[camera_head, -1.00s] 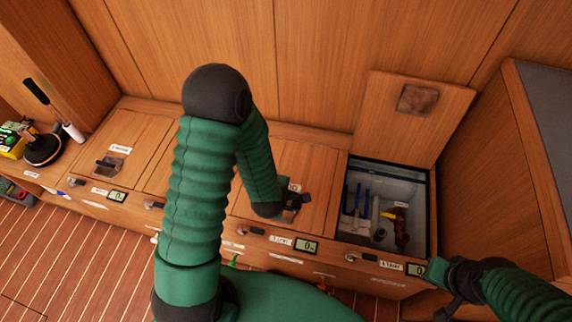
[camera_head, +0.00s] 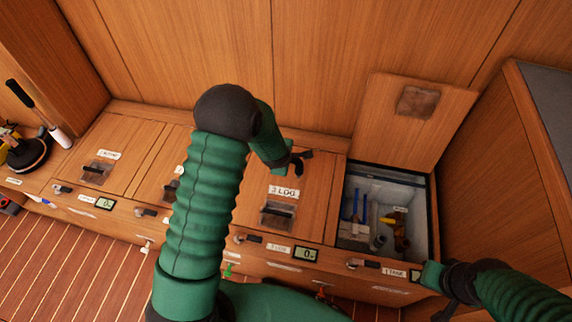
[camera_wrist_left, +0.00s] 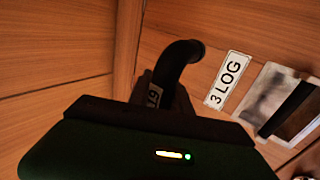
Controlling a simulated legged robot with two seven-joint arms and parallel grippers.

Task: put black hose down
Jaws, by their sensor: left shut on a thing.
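My left gripper (camera_head: 291,164) is over the back part of the closed wooden lid labelled 3 LOG (camera_head: 262,180). It is shut on the black hose (camera_head: 304,156), a short dark piece in the head view. In the left wrist view the black hose (camera_wrist_left: 181,60) is a curved tube rising from the jaws, with a small white label near its base. Its lower part is hidden by the gripper. Whether the hose touches the lid or the back wall I cannot tell. My right gripper (camera_head: 447,296) is at the lower right, dark and partly seen.
An open locker (camera_head: 432,205) at the right holds blue, grey and yellow items, its lid (camera_head: 445,112) raised against the wall. A recessed handle (camera_head: 278,214) sits in the 3 LOG lid. Another closed lid (camera_head: 122,140) is further left. A dark round tool (camera_head: 28,152) stands at the far left.

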